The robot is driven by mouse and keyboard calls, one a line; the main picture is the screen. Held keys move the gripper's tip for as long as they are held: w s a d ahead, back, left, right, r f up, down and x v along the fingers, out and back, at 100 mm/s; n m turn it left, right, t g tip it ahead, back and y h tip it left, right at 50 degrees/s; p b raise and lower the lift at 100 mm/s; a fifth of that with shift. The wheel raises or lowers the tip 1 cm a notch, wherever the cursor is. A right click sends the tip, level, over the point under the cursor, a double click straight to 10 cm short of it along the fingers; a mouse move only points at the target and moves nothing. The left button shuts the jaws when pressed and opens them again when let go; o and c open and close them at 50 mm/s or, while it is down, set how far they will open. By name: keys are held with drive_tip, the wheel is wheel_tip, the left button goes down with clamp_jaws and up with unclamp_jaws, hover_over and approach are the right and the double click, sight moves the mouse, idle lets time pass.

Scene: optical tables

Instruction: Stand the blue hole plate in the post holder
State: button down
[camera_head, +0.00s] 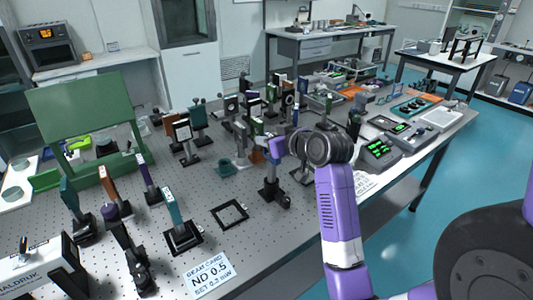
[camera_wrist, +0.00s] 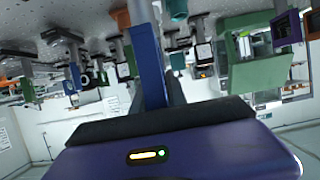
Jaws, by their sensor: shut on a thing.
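In the wrist view, a tall narrow blue plate (camera_wrist: 147,65) rises from between my dark jaws (camera_wrist: 150,115), seen nearly edge-on. I take it to be the blue hole plate; its hole does not show. My gripper is shut on it. In the head view, my gripper (camera_head: 295,143) is above the optical table, and the plate cannot be made out clearly there. A black post holder (camera_head: 273,188) on a dark base stands just below and left of my gripper. I cannot tell whether the plate touches it.
A teal plate in a black mount (camera_head: 182,238), a black square frame (camera_head: 229,214) and a printed card (camera_head: 211,276) are on the table's front part. A green panel (camera_head: 85,105) stands at left. Several mounted optics crowd behind my gripper. Control boxes (camera_head: 380,152) are at right.

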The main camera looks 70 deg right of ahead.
sight(272, 160)
drive_tip(key=shift+f, duration=2.5)
drive_tip(key=c, duration=1.3)
unclamp_jaws()
drive_tip(key=shift+r, duration=0.1)
